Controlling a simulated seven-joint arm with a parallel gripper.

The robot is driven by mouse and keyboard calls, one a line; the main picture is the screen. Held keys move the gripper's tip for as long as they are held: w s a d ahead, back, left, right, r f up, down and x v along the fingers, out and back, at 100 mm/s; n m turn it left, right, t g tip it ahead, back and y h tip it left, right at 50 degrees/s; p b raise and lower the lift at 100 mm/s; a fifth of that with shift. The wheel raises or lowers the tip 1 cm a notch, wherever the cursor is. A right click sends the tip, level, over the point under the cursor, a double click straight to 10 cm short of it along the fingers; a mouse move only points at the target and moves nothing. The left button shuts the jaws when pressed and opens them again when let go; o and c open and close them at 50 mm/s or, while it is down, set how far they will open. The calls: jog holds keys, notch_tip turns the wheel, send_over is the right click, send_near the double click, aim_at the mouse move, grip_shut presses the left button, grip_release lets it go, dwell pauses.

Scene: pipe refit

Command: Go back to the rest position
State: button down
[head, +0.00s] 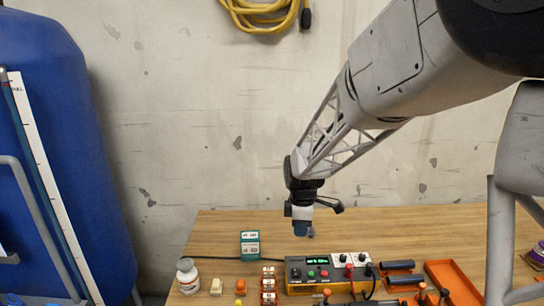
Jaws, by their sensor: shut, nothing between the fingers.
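My gripper (303,230) hangs at the end of my arm, pointing down above the wooden bench (222,230). Its blue-grey fingertips are small in the head view and look closed, with nothing seen between them. It is behind and above a yellow-edged control box (327,284) with a lit green display and several knobs. It appears apart from the box, though the exact gap is hard to judge.
A teal-and-white box (250,244), a white bottle (187,275) and several small parts stand left of the control box. Dark cylinders (397,265) and an orange tray (455,280) lie right. A large blue tank (65,130) stands left. A yellow hose (262,12) hangs on the wall.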

jog(key=s+d+r+m+t, duration=0.1)
jog(key=s+d+r+m, duration=0.2)
jog(key=s, duration=0.8)
jog(key=s+d+r+m+t, duration=0.1)
jog(key=s+d+r+m, duration=0.2)
jog(key=s+m, duration=0.5)
jog(key=s+d+r+m+t, duration=0.1)
jog(key=s+r+m, duration=0.4)
jog(key=s, duration=0.8)
jog(key=shift+s+d+m, duration=0.3)
jog(key=shift+d+m, duration=0.3)
jog(key=shift+d, duration=0.3)
